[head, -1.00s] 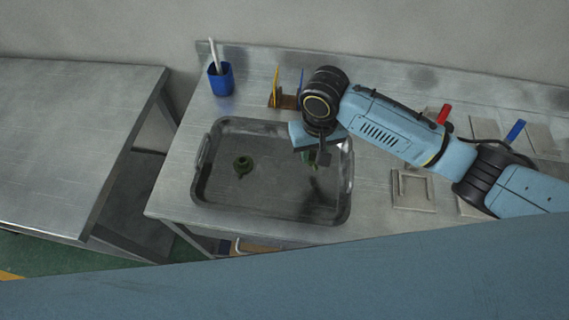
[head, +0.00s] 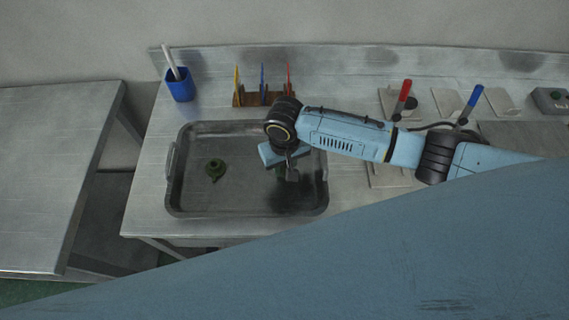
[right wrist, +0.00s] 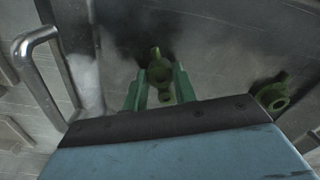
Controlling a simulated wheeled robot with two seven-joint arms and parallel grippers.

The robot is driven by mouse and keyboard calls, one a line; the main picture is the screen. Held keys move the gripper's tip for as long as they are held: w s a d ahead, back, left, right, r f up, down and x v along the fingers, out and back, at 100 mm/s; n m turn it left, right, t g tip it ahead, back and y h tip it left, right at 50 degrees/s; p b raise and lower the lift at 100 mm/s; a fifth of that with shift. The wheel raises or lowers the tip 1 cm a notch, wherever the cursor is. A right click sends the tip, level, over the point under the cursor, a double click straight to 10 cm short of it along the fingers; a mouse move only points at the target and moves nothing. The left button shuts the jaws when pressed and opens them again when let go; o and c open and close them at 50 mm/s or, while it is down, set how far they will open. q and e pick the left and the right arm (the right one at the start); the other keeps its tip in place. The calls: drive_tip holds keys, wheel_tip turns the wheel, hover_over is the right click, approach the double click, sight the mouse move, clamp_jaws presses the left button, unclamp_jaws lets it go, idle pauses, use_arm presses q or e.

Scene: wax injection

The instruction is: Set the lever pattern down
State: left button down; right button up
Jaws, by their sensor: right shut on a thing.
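A green wax pattern, which I take as the lever pattern (right wrist: 160,70), sits between the fingertips of my right gripper (right wrist: 160,86) in the right wrist view. The gripper is shut on it. In the head view my right gripper (head: 287,174) points down over the right half of the grey metal tray (head: 172,190), and mostly hides the held pattern. I cannot tell whether the pattern touches the tray floor. A second green pattern (head: 215,168) lies in the tray's left half; it also shows in the right wrist view (right wrist: 273,95). My left gripper is not in view.
Behind the tray stand a blue cup (head: 181,86) with a white stick and a small brown rack (head: 262,97) with coloured upright pieces. Plates with a red handle (head: 402,98) and a blue handle (head: 471,102) lie at right. The tray's middle floor is clear.

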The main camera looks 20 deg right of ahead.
sight(284, 169)
drive_tip(key=o, duration=0.9)
drive_tip(key=shift+f, duration=0.1)
drive_tip(key=shift+o, duration=0.2)
wheel_tip(284, 169, up, 12)
drive_tip(key=p, duration=0.1)
